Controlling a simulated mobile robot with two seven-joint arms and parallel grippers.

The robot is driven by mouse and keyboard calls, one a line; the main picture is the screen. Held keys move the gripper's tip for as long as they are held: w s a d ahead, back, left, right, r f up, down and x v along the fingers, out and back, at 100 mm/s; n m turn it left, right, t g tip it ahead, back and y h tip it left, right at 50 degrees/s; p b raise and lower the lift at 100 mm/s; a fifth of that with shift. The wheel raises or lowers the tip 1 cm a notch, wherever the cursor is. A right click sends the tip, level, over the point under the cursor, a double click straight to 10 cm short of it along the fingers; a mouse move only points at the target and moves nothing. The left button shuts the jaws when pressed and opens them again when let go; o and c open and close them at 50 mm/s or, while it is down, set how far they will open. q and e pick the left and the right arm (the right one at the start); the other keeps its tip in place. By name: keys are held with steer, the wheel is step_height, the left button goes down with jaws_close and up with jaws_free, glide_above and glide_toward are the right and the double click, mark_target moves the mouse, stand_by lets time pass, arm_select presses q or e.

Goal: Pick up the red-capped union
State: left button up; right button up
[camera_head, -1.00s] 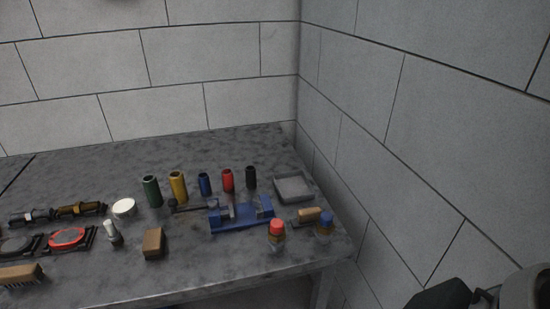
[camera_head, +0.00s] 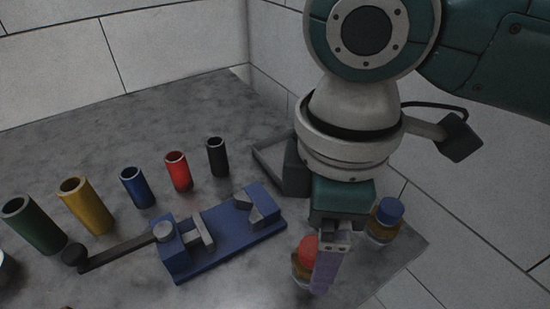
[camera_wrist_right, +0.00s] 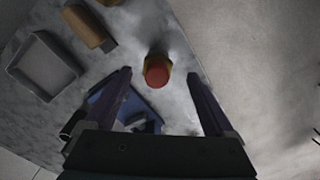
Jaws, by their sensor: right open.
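The red-capped union (camera_head: 304,252) stands upright near the right front part of the table, its red cap on top of a brass-coloured body. My right gripper (camera_head: 328,268) is above and beside it, pointing down, and partly covers it in the head view. In the right wrist view the union (camera_wrist_right: 157,72) shows red cap towards the camera, roughly between the tips of the two open fingers (camera_wrist_right: 159,76). The gripper is open and empty; whether a finger touches the union I cannot tell. My left gripper is out of view.
A blue-capped union (camera_head: 388,214) stands just right of my gripper, near the table edge. A blue vise (camera_head: 225,238) is to the left. Behind my arm is a grey tray (camera_head: 270,158). Several coloured tubes stand further left. A wooden-handled item (camera_wrist_right: 88,27) shows in the wrist view.

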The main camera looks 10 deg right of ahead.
mark_target(311, 262)
steer(key=f, duration=0.4)
steer(key=f+b, duration=0.1)
steer(key=f, duration=0.1)
steer(key=shift+w+a, duration=0.2)
steer(key=shift+a, duration=0.05)
steer(key=shift+c, duration=0.4)
steer(key=shift+r, duration=0.1)
jaws_close()
